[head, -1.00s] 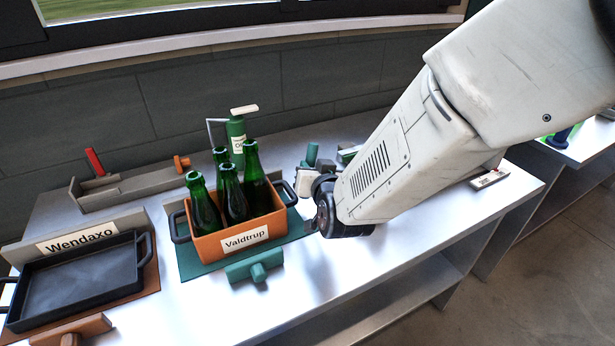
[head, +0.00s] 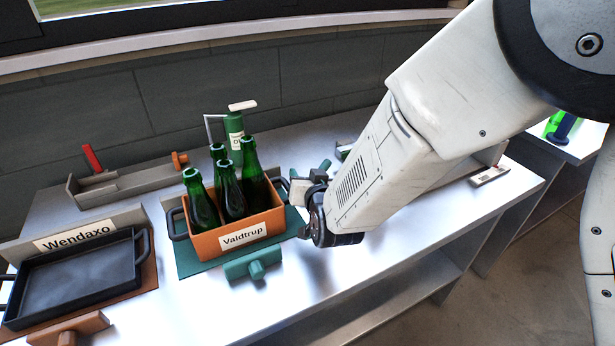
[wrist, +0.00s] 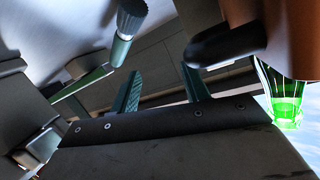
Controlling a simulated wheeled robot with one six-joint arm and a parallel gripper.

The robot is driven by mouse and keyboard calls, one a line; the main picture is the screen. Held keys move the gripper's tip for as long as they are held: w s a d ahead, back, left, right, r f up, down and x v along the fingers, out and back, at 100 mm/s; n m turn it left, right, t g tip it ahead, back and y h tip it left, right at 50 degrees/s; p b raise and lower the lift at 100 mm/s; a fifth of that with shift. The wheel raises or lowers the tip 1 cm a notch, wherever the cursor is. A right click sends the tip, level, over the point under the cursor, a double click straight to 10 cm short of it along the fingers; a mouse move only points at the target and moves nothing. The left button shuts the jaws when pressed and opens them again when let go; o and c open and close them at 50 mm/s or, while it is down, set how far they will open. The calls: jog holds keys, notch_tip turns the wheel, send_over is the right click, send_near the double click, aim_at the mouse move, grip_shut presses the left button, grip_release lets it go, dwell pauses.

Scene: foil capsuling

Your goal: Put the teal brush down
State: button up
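A teal piece with a grey ribbed end (wrist: 131,18), which looks like the teal brush, is at the top of the wrist view. Its teal part (wrist: 120,50) meets a slanted grey and teal strip; I cannot tell whether it rests on it. In the head view a short teal piece (head: 325,166), probably the same one, shows just behind my gripper (head: 302,190). In the wrist view my gripper (wrist: 162,88) has its two teal ribbed fingers apart with nothing visible between them. The brush is beyond the left finger, apart from the gap. The fingertips are mostly hidden in the head view.
An orange Valdtrup crate (head: 242,240) with several green bottles stands on a teal mat (head: 190,262), close left of my gripper. A teal block (head: 252,264) lies in front. A black Wendaxo tray (head: 80,272) is far left. The metal table (head: 400,236) is clear toward the front right.

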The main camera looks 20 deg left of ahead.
jog(key=shift+r, duration=0.2)
jog(key=shift+s+d+r, duration=0.1)
jog(key=shift+s+d, duration=0.1)
jog(key=shift+s, duration=0.05)
jog(key=v, duration=1.1)
jog(key=shift+s, duration=0.15)
jog(key=shift+d, duration=0.15)
jog(key=w+d+r+m+g+h, duration=0.1)
jog(key=d+r+g+h, duration=0.2)
jog(key=d, duration=0.9)
jog(key=w+d+r+m+g+h, duration=0.15)
jog(key=d+r, duration=0.35)
jog(key=d, duration=0.6)
jog(key=s+d+r+m+g+h, duration=0.1)
jog(key=s+d+r+g+h, duration=0.1)
jog(key=s+d, duration=0.8)
jog(key=s+d+r+m+g+h, duration=0.1)
jog(key=s+d+g, duration=0.3)
jog(key=s+d, duration=0.5)
jog(key=shift+s+d+r+h, duration=0.35)
jog(key=shift+d+r+h, duration=0.2)
jog(key=shift+h, duration=0.3)
